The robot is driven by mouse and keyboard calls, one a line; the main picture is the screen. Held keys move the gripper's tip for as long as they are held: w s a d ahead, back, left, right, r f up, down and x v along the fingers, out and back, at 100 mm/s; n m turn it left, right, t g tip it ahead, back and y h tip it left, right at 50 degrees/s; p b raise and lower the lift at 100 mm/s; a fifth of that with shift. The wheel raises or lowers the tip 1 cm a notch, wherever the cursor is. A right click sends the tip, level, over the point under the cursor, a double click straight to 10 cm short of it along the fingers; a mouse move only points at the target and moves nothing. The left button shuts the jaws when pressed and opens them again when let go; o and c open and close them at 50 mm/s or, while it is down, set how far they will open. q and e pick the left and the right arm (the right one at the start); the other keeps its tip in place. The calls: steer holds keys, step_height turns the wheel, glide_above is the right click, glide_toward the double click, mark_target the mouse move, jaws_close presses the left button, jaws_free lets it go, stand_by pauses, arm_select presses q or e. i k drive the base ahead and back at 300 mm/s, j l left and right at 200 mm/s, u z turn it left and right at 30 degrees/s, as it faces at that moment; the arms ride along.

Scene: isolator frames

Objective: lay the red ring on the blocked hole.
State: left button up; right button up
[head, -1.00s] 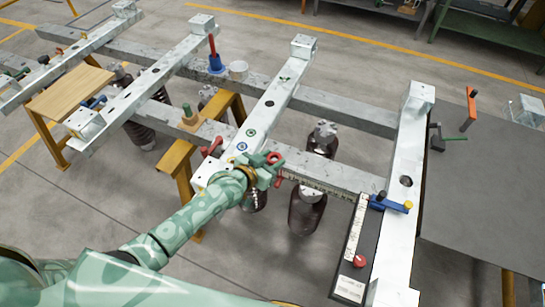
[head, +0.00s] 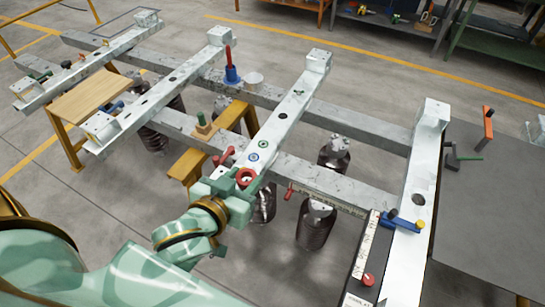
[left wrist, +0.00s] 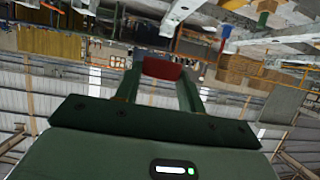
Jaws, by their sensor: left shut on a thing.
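The red ring (head: 245,177) is held between the fingertips of my left gripper (head: 243,180), above the near end of the middle pale beam (head: 273,133). In the left wrist view, the ring (left wrist: 162,69) shows as a red band between the two fingers. Farther along this beam lie a blue ring (head: 252,157), a green ring (head: 262,143), a dark hole (head: 283,115) and a small mark or hole (head: 298,92). I cannot tell for certain which hole is blocked. My right gripper is not in view.
Red-handled parts (head: 223,156) stand close left of my gripper. A blue clamp (head: 402,222) sits on the right beam. Dark cylinders hang below.

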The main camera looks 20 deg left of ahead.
mark_target(254, 158)
steer(key=j+z, duration=0.6)
steer(key=z, duration=0.2)
steer(key=j+z, duration=0.4)
steer(key=k+j+z, duration=0.1)
steer(key=j, duration=0.3)
steer(key=k+j, duration=0.2)
steer(key=j, duration=0.25)
steer(key=k+j+z, duration=0.15)
steer(key=j, duration=0.25)
steer(key=k+j, duration=0.2)
steer(key=j, duration=0.2)
steer(key=k+j+z, duration=0.15)
steer(key=j, duration=0.25)
